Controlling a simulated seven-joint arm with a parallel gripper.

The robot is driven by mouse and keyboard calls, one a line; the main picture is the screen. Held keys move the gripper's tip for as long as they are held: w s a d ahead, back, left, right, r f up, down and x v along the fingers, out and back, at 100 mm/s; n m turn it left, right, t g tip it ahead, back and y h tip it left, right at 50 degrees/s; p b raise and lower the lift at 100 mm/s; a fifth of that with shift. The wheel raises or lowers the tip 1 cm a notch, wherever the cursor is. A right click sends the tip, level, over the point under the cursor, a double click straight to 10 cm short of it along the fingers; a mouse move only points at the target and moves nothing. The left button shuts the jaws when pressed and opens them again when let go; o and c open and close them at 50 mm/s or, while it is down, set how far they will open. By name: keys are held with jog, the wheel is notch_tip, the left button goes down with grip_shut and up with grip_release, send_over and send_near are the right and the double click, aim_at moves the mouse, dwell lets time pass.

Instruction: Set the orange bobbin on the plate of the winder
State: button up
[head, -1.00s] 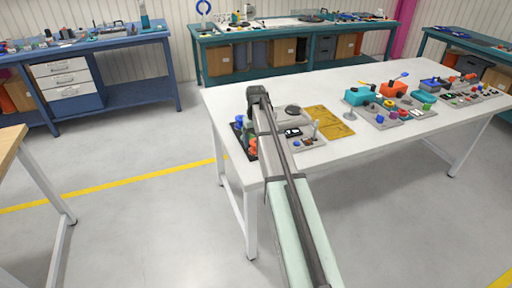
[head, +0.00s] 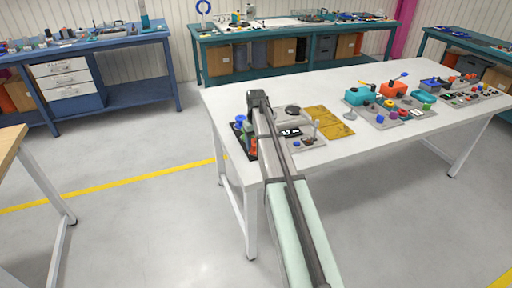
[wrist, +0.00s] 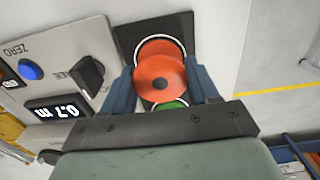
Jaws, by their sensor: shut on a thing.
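The orange bobbin (wrist: 157,72) is between the two fingers of my gripper (wrist: 161,84) in the wrist view, its round face with a dark centre hole toward the camera. My gripper is shut on it. Whether it is clear of the dark tray (wrist: 126,34) beneath cannot be told. The winder (wrist: 60,62) is left of my gripper, a grey panel with a blue button, black knob and a display reading 0.7 m. In the head view, the winder's dark round plate (head: 292,110) lies right of my arm, empty.
A yellow board (head: 330,122) lies right of the winder. More equipment stands farther right on the white table (head: 375,158).

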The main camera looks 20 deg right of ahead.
jog(key=shift+c, duration=1)
jog(key=shift+r, duration=3.75)
jog(key=w+d+r+m, duration=0.1)
jog(key=w+d, duration=0.2)
jog(key=d, duration=0.6)
jog(key=w+d+r+m, duration=0.1)
jog(key=w+d, duration=0.2)
jog(key=d, duration=0.6)
jog(key=w+d+r+n, duration=0.2)
jog(key=w+d, duration=0.7)
jog(key=w, duration=0.3)
jog(key=shift+s+f, duration=0.15)
jog(key=shift+f, duration=1.95)
